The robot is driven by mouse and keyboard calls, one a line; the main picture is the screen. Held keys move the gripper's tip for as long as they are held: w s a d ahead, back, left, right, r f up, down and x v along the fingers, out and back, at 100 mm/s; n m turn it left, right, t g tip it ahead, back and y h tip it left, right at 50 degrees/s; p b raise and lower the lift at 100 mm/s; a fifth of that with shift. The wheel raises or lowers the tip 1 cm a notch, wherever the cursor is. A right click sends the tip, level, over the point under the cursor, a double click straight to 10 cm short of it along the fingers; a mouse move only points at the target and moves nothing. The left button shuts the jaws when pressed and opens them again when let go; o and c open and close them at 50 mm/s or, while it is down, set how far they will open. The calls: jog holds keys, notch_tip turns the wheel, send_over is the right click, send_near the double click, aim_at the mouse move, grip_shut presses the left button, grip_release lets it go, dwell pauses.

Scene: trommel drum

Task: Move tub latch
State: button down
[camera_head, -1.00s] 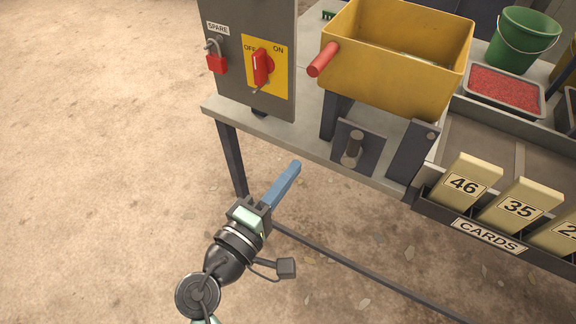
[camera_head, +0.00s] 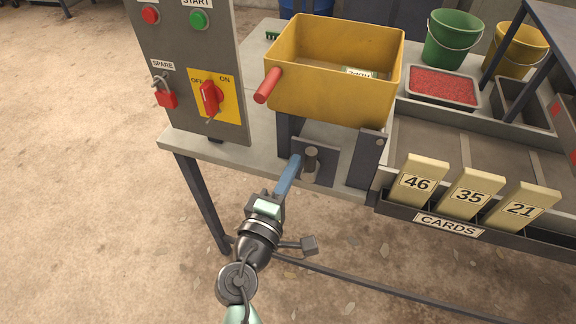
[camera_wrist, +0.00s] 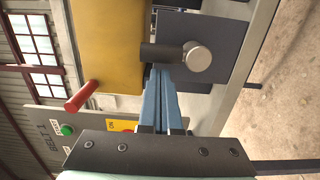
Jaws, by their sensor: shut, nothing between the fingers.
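The yellow tub (camera_head: 335,75) with a red handle (camera_head: 268,85) sits on dark supports on the bench. The latch is a grey round pin (camera_head: 311,158) on a dark plate (camera_head: 325,172) below the tub's front. In the wrist view the latch pin (camera_wrist: 195,56) points sideways from its plate (camera_wrist: 228,45). My gripper (camera_head: 294,163) has its blue fingers shut and empty, with the tips just left of the pin. In the wrist view my gripper (camera_wrist: 160,72) has its tips close by the pin; I cannot tell whether they touch it.
A grey control panel (camera_head: 190,60) with a red OFF/ON switch (camera_head: 210,98) and padlock (camera_head: 165,95) stands left of the tub. A card rack (camera_head: 450,228) with numbered cards is at the right. Open ground lies in front.

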aim_at(314, 174)
jog(key=shift+s+d+r+m+b, duration=0.1)
jog(key=shift+d+m+b, duration=0.2)
jog(key=shift+m, duration=0.25)
jog(key=shift+s+d+r+m+b, duration=0.1)
jog(key=shift+d+m+b, duration=0.05)
jog(key=shift+m+b, duration=0.35)
jog(key=d+m+b, duration=0.1)
jog(key=m, duration=0.1)
jog(key=d+m+b, duration=0.1)
jog(key=m+b, duration=0.1)
jog(key=s+d+m+b, duration=0.1)
jog(key=m, duration=0.2)
jog(key=d+m+b, duration=0.1)
jog(key=m+b, duration=0.1)
jog(key=d+f+m+b, duration=0.1)
jog(key=m, duration=0.2)
jog(key=d+f+m+y+b, duration=0.1)
jog(key=m+b, duration=0.1)
jog(key=shift+s+b, duration=0.3)
jog(key=shift+s, duration=0.1)
jog(key=shift+f, duration=0.1)
dwell(0.7)
